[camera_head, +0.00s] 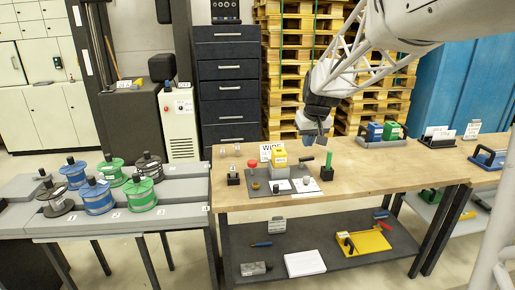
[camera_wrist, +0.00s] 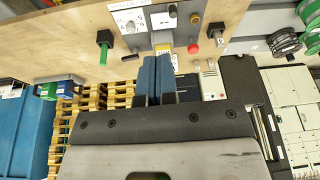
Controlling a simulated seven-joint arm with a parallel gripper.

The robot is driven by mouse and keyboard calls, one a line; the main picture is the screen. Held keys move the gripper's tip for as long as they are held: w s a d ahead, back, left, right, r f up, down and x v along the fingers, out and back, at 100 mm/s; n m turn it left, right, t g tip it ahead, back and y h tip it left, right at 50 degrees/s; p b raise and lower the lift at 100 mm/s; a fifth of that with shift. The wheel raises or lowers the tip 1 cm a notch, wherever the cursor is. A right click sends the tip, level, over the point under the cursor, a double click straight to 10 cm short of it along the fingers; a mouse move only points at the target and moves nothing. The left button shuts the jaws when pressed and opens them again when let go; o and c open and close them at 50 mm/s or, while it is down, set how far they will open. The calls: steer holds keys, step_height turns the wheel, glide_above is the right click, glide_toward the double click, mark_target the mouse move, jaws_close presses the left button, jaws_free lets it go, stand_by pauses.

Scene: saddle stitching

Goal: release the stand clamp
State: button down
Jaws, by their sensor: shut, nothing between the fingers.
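My gripper (camera_head: 314,138) hangs over the wooden bench, above and right of a yellow-topped stitching unit (camera_head: 279,158). In the wrist view its two blue fingers (camera_wrist: 157,62) are together and empty, apart from the unit behind them. The unit stands on a grey plate (camera_head: 262,201) with a red knob (camera_head: 252,163) at its left and a black lever (camera_head: 307,159) at its right. The lever also shows in the wrist view (camera_wrist: 130,57). I cannot tell which part is the stand clamp. The fingers partly hide the yellow unit (camera_wrist: 165,48) in the wrist view.
A black block with a green handle (camera_head: 328,160) stands at the plate's right; another black block (camera_head: 233,179) stands at its left. Wire spools (camera_head: 98,197) fill the left table. Blue and green boxes (camera_head: 391,130) stand at the back right. The bench's right front is clear.

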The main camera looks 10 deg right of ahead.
steer(key=w+d+f, duration=0.3)
steer(key=w+d, duration=0.1)
steer(key=w, duration=0.5)
steer(key=w+d+f, duration=0.4)
steer(key=w+d, duration=0.1)
steer(key=w, duration=0.4)
steer(key=n+t, duration=0.1)
glide_toward(312, 157)
steer(key=shift+s+d+r, duration=0.15)
steer(key=shift+s+r, duration=0.8)
steer(key=shift+s, duration=0.2)
steer(key=shift+f, duration=0.15)
steer(key=shift+x, duration=4.8)
steer(key=shift+w, duration=0.1)
steer(key=shift+w+n+y, duration=0.3)
steer(key=shift+w+n, duration=0.3)
steer(key=shift+w, duration=0.35)
steer(key=shift+s+f, duration=0.1)
